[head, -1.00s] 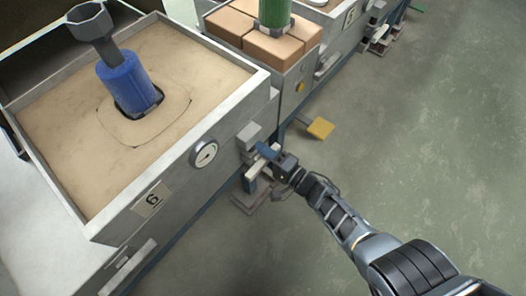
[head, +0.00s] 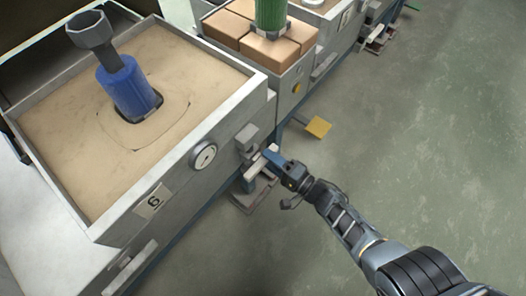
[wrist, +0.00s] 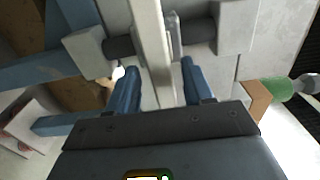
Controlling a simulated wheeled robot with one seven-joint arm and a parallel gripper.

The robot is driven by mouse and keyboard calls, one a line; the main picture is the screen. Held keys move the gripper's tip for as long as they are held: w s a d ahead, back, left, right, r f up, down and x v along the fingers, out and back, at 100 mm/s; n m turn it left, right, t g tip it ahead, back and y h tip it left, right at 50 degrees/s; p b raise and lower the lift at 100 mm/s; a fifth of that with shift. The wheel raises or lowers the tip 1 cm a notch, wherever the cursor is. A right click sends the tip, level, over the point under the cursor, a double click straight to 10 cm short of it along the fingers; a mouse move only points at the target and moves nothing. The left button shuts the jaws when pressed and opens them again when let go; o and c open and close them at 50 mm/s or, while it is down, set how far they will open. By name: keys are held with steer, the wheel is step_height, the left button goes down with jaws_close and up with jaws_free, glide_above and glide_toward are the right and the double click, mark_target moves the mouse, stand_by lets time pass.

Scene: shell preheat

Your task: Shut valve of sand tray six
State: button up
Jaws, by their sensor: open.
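Sand tray six (head: 240,117) is a grey metal box of sand with a "6" plate (head: 153,202) and a round gauge (head: 203,156) on its front. Its valve (head: 247,136) sits at the tray's right end; the pale lever (head: 254,167) is partly hidden by my gripper (head: 268,156). In the wrist view the lever (wrist: 149,40) is a pale, nearly upright bar crossing a dark shaft between grey blocks. My gripper (wrist: 158,67) is open, with one blue finger on each side of the bar. Gaps show beside the bar; I cannot tell whether either finger touches it.
A blue cylinder (head: 130,90) with a dark funnel stands in the sand. A tray of tan blocks (head: 270,48) with a green cylinder (head: 271,14) stands beyond. A yellow pedal (head: 317,127) sticks out low. The floor (head: 430,130) at right is clear.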

steer(key=shift+p+v, duration=0.5)
steer(key=shift+v, duration=1.55)
steer(key=s+a, duration=0.1)
steer(key=s+a+t, duration=0.1)
steer(key=s, duration=0.1)
steer(key=s+a+t+h, duration=0.1)
steer(key=shift+s+a+r+p, duration=0.15)
steer(key=shift+s+r+p, duration=0.15)
steer(key=shift+r, duration=0.1)
steer(key=t+h+p, duration=0.2)
steer(key=t+h, duration=0.2)
steer(key=h, duration=0.3)
glide_toward(258, 170)
steer(key=s+d+r, duration=0.3)
steer(key=s+r, duration=0.4)
steer(key=s+d+r+n+h, duration=0.2)
steer(key=s+d+r+h, duration=0.1)
steer(key=s+d+r, duration=0.3)
steer(key=s+d+r+n+g+h, duration=0.1)
steer(key=s+d+r+n, duration=0.2)
steer(key=r, duration=0.8)
steer(key=s+d+r+n+g+h+p, duration=0.1)
steer(key=s+d+r+n+h, duration=0.1)
steer(key=s+d+r, duration=0.6)
step_height(258, 170, up, 5)
steer(key=shift+s+f+n+p, duration=0.2)
steer(key=shift+s+n+p, duration=0.1)
steer(key=shift+n, duration=0.1)
